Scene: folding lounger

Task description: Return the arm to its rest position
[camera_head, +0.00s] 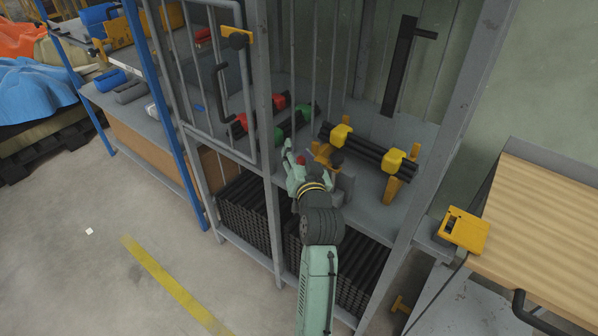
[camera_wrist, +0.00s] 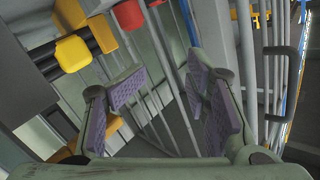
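My gripper (camera_head: 293,160) is at the end of my pale green arm, in front of the grey rack in the head view. In the wrist view, the two fingers of my gripper (camera_wrist: 163,95) have purple pads and stand apart. I see nothing held between them; thin grey bars show behind the gap. The arm reaches up from the bottom of the head view toward the rack's shelf. A small red part shows beside the fingers in the head view; I cannot tell what it belongs to.
The grey rack's shelf holds black bars with yellow clamps (camera_head: 341,134) close to the right of my gripper. Rack posts (camera_head: 266,100) and a barred door (camera_head: 216,75) stand at left. A wooden-topped table (camera_head: 545,220) is at right. Open floor (camera_head: 70,250) lies at lower left.

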